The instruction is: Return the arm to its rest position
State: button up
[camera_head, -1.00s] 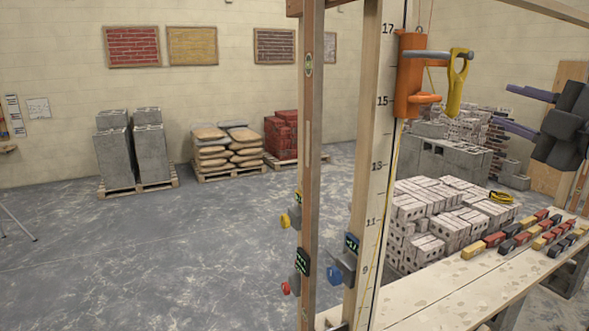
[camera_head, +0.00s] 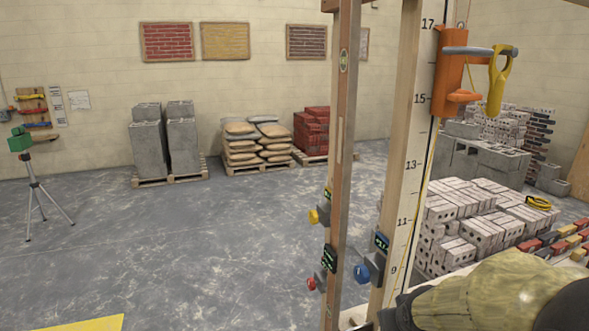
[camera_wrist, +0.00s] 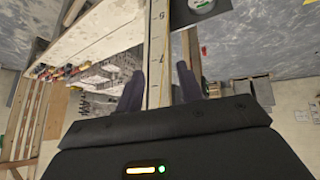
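My gripper (camera_wrist: 160,78) shows in the wrist view. Its two dark purple fingers stand apart with nothing held between them. A wooden post with a numbered scale (camera_wrist: 158,45) shows in the gap, beyond the fingers, and I see no contact. In the head view a yellowish, dark-ended part of my arm (camera_head: 480,295) fills the lower right corner. My fingers cannot be made out there. The arm part hides some of the bench and the lower end of the scaled post (camera_head: 405,150).
An orange bracket (camera_head: 448,75) with a yellow handle (camera_head: 498,80) hangs on the scaled post. A second post (camera_head: 343,150) stands to its left. White brick stacks (camera_head: 470,215) are at right. A green device on a tripod (camera_head: 20,142) stands left. The middle floor is clear.

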jog(key=s+a+f+g+y, duration=0.1)
jog(key=s+a+f+g, duration=0.3)
jog(key=s, duration=0.6)
notch_tip(320, 180, down, 3)
jog(key=a, duration=0.2)
jog(key=shift+a+g, duration=0.3)
